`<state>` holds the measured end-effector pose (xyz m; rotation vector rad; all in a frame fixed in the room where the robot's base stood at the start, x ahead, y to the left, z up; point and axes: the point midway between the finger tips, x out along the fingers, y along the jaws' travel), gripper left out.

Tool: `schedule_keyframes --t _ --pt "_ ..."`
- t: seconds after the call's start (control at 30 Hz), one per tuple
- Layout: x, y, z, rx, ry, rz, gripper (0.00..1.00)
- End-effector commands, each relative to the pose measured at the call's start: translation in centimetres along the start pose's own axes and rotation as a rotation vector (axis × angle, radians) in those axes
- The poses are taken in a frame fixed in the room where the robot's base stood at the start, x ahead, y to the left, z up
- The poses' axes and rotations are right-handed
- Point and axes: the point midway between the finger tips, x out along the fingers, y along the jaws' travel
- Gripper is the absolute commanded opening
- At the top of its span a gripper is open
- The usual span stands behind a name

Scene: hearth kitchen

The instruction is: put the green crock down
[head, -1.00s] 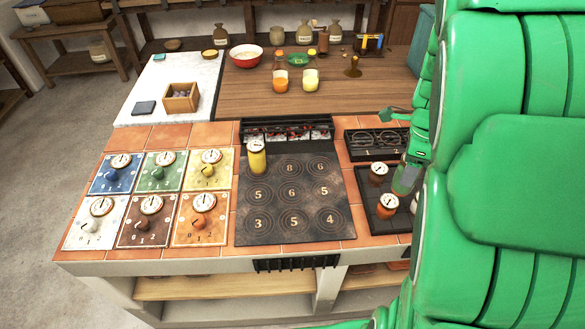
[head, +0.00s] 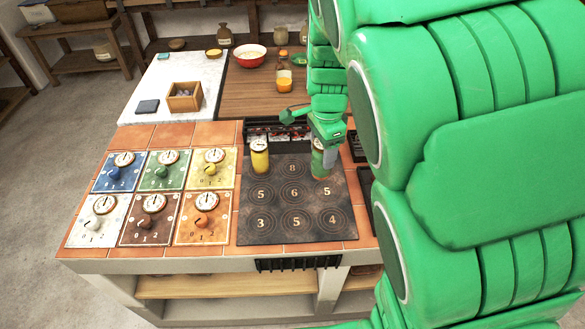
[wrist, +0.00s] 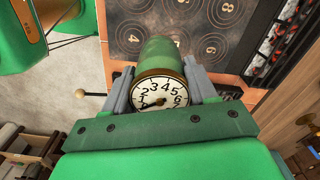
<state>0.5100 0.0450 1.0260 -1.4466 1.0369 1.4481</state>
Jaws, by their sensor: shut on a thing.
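The green crock (head: 319,164) is upright over the back right ring of the dark hob (head: 262,225) in the head view, hiding that ring's number. My gripper (head: 328,145) is around its upper part from above. In the wrist view, the crock's green side (wrist: 160,52) and its round numbered dial lid (wrist: 160,93) lie between the two grey fingers of my gripper (wrist: 158,80), shut on it. I cannot tell whether its base touches the hob.
A yellow crock (head: 260,158) stands on the back left ring. The middle and front rings are clear. Colored dial panels (head: 160,170) lie left of the hob. A wooden box (head: 184,97) and red bowl (head: 250,56) are behind. My arm covers the right side.

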Motion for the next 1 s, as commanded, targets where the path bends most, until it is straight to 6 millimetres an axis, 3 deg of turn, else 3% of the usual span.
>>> schedule_keyframes --t 0.13,0.33,0.47,1.0 --pt "0.0 -0.9 2.3 -0.085 0.000 0.000 0.11" --pt "0.0 -1.5 3.8 -0.139 0.000 0.000 0.11" --pt "0.3 -2.2 3.8 -0.146 0.000 0.000 0.11" --pt "2.9 -7.9 2.8 -0.144 0.000 -0.001 0.11"
